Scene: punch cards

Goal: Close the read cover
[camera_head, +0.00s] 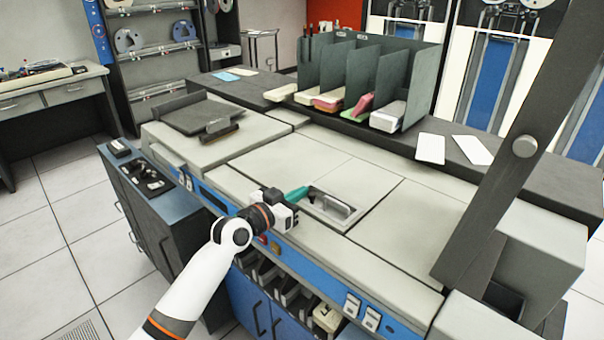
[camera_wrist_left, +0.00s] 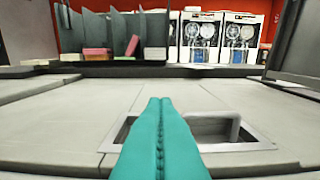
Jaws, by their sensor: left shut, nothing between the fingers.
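The read cover is most likely the flat light-grey panel (camera_head: 300,172) on top of the machine, with a recessed handle (camera_head: 332,206) near its front edge. It lies flush with the neighbouring panels. In the left wrist view the recess and its grey handle bar (camera_wrist_left: 235,126) sit just right of the fingers. My left gripper (camera_head: 303,192) has teal fingers, shut and empty, at the left end of the recess. The fingers also show in the left wrist view (camera_wrist_left: 158,125). I cannot tell whether they touch the panel. My right gripper is not in view.
A dark sorter rack (camera_head: 365,85) with card stacks stands on the dark rear shelf. Loose white cards (camera_head: 431,148) lie on that shelf. A dark slanted post (camera_head: 515,150) rises at the right of the machine. A dark hopper plate (camera_head: 200,117) sits at the left.

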